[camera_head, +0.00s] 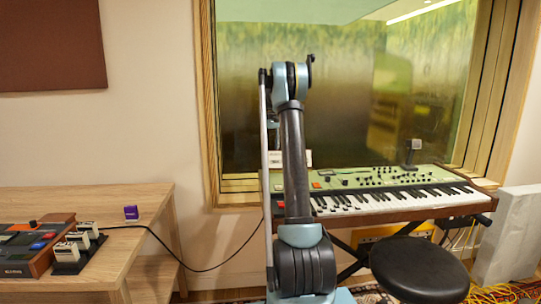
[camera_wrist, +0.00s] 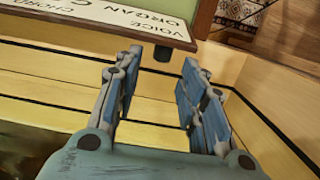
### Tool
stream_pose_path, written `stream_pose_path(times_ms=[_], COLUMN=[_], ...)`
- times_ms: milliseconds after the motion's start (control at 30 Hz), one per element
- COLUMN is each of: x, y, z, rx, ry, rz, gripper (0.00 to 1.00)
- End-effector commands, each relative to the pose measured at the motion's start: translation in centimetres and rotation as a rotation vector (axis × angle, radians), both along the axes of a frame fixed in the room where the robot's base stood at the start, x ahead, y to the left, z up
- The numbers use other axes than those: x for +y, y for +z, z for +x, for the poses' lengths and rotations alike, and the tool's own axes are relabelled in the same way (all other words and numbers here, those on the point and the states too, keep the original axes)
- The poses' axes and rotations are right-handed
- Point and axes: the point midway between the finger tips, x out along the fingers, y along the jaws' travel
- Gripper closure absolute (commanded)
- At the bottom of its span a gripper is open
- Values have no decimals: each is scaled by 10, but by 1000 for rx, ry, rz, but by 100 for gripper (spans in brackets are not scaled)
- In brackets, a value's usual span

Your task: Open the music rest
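The keyboard (camera_head: 400,198) has a green control panel and a brown case, and it stands on a dark stand below the window. A pale panel (camera_head: 303,158) shows behind my arm at its back left; I cannot tell for sure that it is the music rest. In the wrist view a pale panel with upside-down lettering (camera_wrist: 110,14) spans the top left, with a small dark tab (camera_wrist: 163,53) at its lower edge. My gripper (camera_wrist: 160,62) is open, its two blue-grey fingers on either side of that tab, seemingly empty. Contact cannot be told. In the head view my arm hides the gripper.
The wooden window frame (camera_head: 209,110) and sill lie behind the keyboard; pale wood ledges (camera_wrist: 60,62) run close under the gripper. A black round stool (camera_head: 418,265) stands in front. A wooden desk (camera_head: 140,215) with pedals is at left. Cables lie on the floor at right.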

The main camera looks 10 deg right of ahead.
Motion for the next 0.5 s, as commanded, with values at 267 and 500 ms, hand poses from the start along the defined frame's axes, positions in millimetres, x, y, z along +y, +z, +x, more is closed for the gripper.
stream_pose_path(times_ms=[267,500], x=[0,0], y=[50,72], z=[7,11], rx=[0,1], ry=[1,1], rz=[0,0], gripper=[62,62])
